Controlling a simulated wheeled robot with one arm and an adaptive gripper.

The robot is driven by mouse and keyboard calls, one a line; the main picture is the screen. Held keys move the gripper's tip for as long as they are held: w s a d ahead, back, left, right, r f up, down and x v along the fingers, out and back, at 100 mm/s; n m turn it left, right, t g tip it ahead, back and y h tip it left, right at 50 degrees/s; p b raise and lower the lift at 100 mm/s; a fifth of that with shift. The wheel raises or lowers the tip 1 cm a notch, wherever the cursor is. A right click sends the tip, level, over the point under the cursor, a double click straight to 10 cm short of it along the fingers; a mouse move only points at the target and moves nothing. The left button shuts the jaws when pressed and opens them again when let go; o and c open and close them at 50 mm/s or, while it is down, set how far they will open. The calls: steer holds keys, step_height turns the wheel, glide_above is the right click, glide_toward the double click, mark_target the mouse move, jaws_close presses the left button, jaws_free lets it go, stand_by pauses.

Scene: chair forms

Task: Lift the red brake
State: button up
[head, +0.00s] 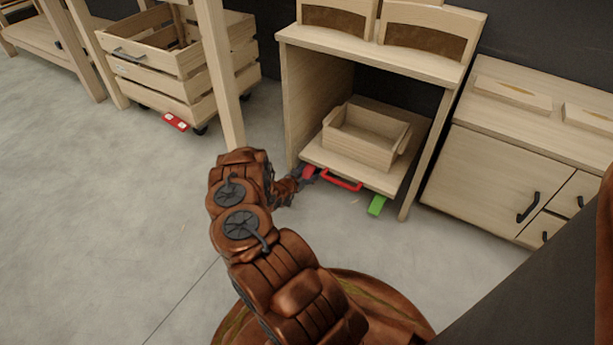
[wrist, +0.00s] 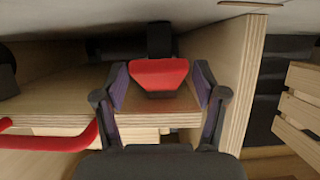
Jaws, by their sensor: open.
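The red brake (head: 309,171) is a small red pedal under the front left of the low wooden platform (head: 350,174) in the cabinet. In the wrist view the red brake (wrist: 158,72) is a wide red tab on a black mount, at the centre. My gripper (wrist: 160,86) is open, with one finger on either side of the red tab; whether they touch it I cannot tell. In the head view my gripper (head: 303,178) is low at the platform's front left corner and partly covers the brake.
A red bar handle (head: 341,180) and a green pedal (head: 377,204) are to the right along the platform's front. A wooden tray (head: 367,136) stands on the platform. A cabinet leg (wrist: 243,80) is close beside my gripper. A slatted crate (head: 180,65) has another red pedal (head: 174,121). The floor at left is clear.

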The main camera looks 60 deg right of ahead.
jaws_close()
stand_by(0.5)
